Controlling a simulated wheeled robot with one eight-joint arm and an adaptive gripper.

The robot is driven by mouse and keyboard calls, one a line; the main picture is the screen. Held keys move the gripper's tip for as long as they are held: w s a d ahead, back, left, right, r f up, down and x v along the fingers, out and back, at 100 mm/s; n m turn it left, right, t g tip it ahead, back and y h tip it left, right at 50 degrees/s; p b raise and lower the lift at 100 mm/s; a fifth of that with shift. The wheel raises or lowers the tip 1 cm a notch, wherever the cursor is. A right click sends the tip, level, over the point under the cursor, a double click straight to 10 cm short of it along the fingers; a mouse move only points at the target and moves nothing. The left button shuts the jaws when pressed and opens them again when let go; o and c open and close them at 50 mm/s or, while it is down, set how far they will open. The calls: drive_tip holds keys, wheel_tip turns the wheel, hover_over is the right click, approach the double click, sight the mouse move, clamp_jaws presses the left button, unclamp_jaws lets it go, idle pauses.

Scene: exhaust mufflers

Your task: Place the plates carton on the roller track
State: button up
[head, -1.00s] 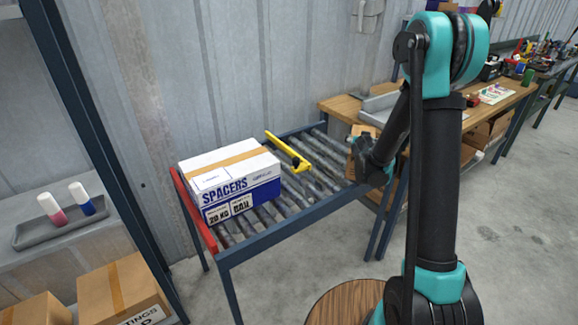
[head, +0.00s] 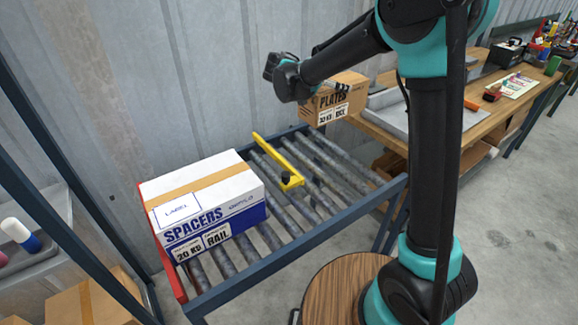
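The plates carton (head: 347,106) is a small brown box with dark "PLATES" lettering. It appears held up near the far right end of the roller track (head: 262,262), by the workbench. The roller track has grey rollers in a dark blue frame with a red end plate on the left.
A white and blue spacers carton (head: 204,206) fills the track's left end. A yellow bar (head: 275,160) lies across the track beside it. A wooden workbench (head: 478,108) with a grey tray (head: 388,112) stands right. A round wooden top (head: 340,290) is in front.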

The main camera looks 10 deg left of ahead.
wheel_tip(320, 180, down, 20)
drive_tip(key=shift+r, duration=0.2)
idle(0.5)
drive_tip(key=o, duration=1.7)
